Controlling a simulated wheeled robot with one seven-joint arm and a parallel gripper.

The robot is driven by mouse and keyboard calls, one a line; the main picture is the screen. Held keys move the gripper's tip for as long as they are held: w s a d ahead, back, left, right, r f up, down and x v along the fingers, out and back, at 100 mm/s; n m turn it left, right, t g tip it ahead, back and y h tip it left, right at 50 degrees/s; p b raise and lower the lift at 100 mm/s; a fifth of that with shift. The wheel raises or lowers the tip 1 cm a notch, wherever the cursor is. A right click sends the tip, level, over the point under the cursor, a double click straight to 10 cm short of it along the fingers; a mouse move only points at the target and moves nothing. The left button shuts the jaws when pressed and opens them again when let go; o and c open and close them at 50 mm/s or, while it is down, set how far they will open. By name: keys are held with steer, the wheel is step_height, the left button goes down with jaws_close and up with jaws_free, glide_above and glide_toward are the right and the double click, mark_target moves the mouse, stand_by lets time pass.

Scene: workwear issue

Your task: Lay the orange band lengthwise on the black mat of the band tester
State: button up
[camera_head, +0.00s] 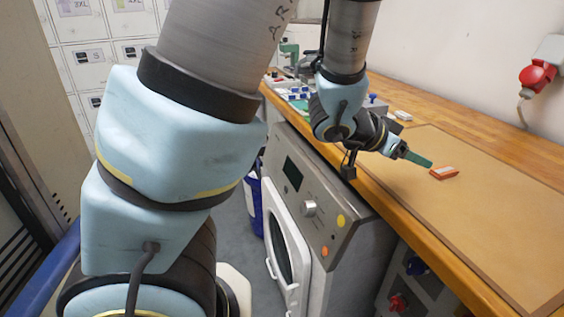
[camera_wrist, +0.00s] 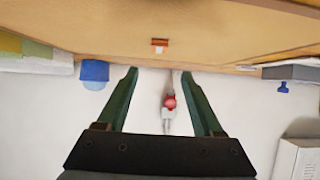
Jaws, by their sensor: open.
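The orange band (camera_head: 444,172) lies on the tan board on the bench, just beyond my fingertips; it looks like a small orange piece with a pale stripe. In the wrist view the band (camera_wrist: 160,43) sits above the gap between my fingers, near the middle. My gripper (camera_head: 428,163) is open and empty, its green fingers low over the bench edge of the board. In the wrist view its two fingers (camera_wrist: 160,74) stand apart on either side of the band's line. I cannot make out the band tester's black mat in either view.
The tan board (camera_head: 490,215) has wide bare room around the band. A grey box (camera_head: 375,106) and a small white block (camera_head: 403,115) stand farther back on the bench. A red wall plug (camera_head: 536,76) hangs at the right. A grey machine (camera_head: 312,190) stands below the bench front.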

steer(key=w+a+f+n+t+y, duration=0.2)
steer(key=w+a+n+y, duration=0.3)
steer(key=a, duration=0.5)
steer(key=w+a+f+n+t+y, duration=0.2)
steer(key=w+a+n, duration=0.1)
steer(key=w+a, duration=0.55)
steer(key=s+a+n+g+y, duration=0.2)
steer(key=s+a, duration=0.3)
steer(key=a, duration=0.4)
steer(key=s+a+n+g+y, duration=0.2)
steer(key=s+a, duration=0.3)
steer(key=a, duration=0.5)
steer(key=shift+s+f+n+g+y, duration=0.2)
steer(key=shift+f+n+g+y, duration=0.1)
steer(key=shift+f+n+g, duration=0.4)
steer(key=shift+o, duration=0.6)
steer(key=shift+s+a+r, duration=0.15)
steer(key=shift+s+r, duration=0.15)
steer(key=shift+s, duration=0.1)
